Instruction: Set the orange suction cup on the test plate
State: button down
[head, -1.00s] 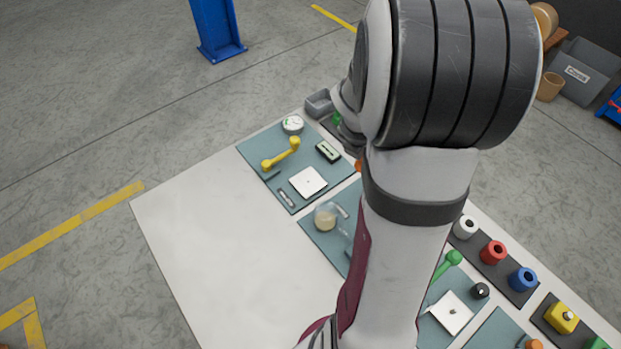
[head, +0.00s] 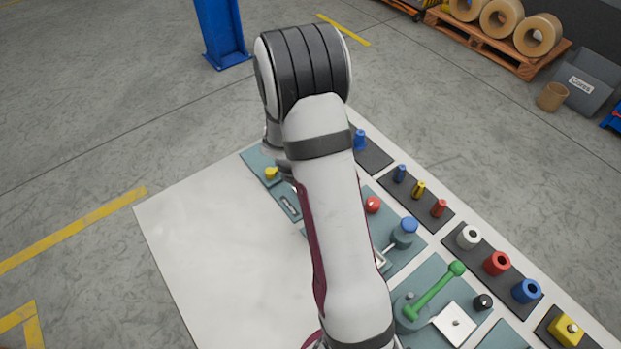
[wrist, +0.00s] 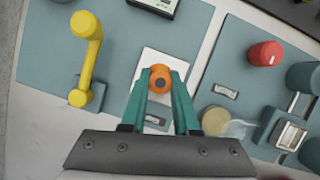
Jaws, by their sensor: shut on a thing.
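In the wrist view my gripper (wrist: 160,85) has its two green fingers closed on the orange suction cup (wrist: 160,73). The cup is seen from above, with a dark round centre. It appears over the white square test plate (wrist: 152,60); I cannot tell whether it touches the plate or hangs above it. In the head view my arm hides the gripper, the cup and the plate.
A yellow handle (wrist: 86,60) stands left of the plate on the teal mat (wrist: 40,50). A dark display box (wrist: 158,5) is beyond the plate. A red knob (wrist: 265,54) and a metal buckle (wrist: 290,136) are right. The white tabletop (head: 220,270) is clear.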

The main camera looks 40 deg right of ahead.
jog(key=shift+f, duration=0.1)
jog(key=c, duration=0.7)
grip_release()
jog(key=shift+o, duration=0.2)
jog(key=v, duration=1.2)
jog(key=s+a+r+m+y, duration=0.3)
jog(key=s+a+m, duration=0.6)
jog(key=m, duration=0.4)
jog(key=s+a+r+m+g+y, duration=0.1)
jog(key=s+a+r+m+y, duration=0.2)
jog(key=s+a+m, duration=0.6)
jog(key=s+r+m, duration=0.1)
jog(key=s+m, duration=0.2)
jog(key=m, duration=0.1)
jog(key=shift+s+a+r+m, duration=0.2)
jog(key=shift+a+m, duration=0.1)
jog(key=shift+a, duration=0.1)
